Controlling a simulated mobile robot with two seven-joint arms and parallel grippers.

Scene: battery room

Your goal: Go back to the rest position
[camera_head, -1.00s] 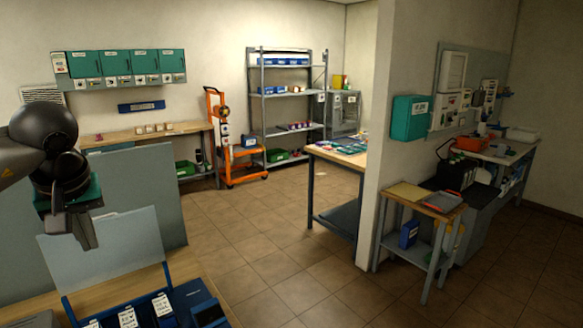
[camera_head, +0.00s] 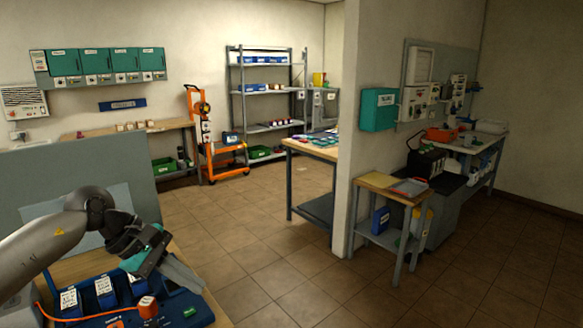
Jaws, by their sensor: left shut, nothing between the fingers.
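My left gripper (camera_head: 182,276) shows in the lower left of the head view. Its arm comes in from the left edge, and its fingers point down and to the right. It is shut with nothing between the fingers. It is above a wooden bench (camera_head: 92,266) that carries a blue tray (camera_head: 195,300). Several blue-and-white battery packs (camera_head: 105,291) stand in the tray to the left of the fingers. An orange plug (camera_head: 148,307) with an orange cable is below the gripper. My right gripper is not in view.
A grey partition (camera_head: 75,168) stands behind the bench. An orange cart (camera_head: 222,165) and a grey shelf rack (camera_head: 268,98) are at the back. A small wooden-topped table (camera_head: 372,182) stands right of the wall end. The tiled floor (camera_head: 262,232) between is clear.

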